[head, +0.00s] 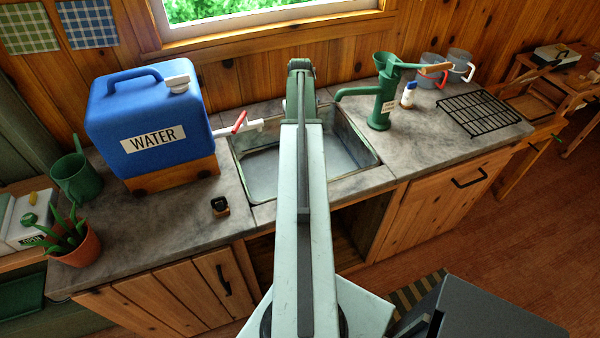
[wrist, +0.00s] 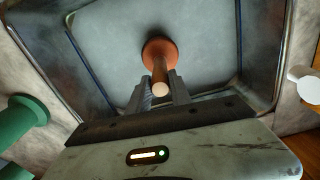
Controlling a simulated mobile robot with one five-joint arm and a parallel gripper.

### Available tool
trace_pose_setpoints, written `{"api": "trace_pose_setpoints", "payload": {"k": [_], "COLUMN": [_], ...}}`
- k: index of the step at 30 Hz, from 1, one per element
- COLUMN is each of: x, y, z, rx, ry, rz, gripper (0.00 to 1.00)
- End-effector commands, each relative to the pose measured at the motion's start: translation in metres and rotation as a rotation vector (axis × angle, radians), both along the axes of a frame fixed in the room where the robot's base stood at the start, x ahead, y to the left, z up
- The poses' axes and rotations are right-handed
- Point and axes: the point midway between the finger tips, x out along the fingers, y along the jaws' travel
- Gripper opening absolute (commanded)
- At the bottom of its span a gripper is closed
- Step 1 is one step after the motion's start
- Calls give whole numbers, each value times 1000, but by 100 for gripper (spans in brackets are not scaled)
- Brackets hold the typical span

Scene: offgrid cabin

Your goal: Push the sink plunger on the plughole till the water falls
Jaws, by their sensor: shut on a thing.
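In the wrist view, the plunger has an orange-red cup (wrist: 158,52) and a pale wooden handle (wrist: 160,88). My gripper (wrist: 160,88) is shut on the handle, with one finger on either side. The cup is over the basin of the sink (head: 262,172), whose grey-blue water (wrist: 105,45) shows around it. The cup hides the plughole, and I cannot tell whether it touches the bottom. In the head view my arm crosses the middle of the sink and hides the plunger and gripper.
A blue water container (head: 148,115) with a red-handled tap (head: 240,123) stands left of the sink. A green hand pump (head: 380,95) stands at the right, its spout toward the sink. A small dark jar (head: 220,206) sits on the front counter. A black rack (head: 478,112) lies farther right.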

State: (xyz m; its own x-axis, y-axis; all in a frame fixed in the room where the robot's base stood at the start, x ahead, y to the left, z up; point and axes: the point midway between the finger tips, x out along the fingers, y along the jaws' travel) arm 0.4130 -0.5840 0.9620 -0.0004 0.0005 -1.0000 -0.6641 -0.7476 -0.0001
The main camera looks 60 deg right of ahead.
Motion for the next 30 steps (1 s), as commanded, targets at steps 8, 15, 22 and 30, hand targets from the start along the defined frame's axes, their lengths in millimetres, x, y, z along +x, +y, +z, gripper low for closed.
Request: {"api": "trace_pose_setpoints", "payload": {"k": [8,15,22,30], "x": [0,0,0,0], "y": [0,0,0,0], "z": [31,53,74,99], "rx": [0,0,0,0], "ry": [0,0,0,0], "rz": [0,0,0,0], "gripper": [0,0,0,0]}}
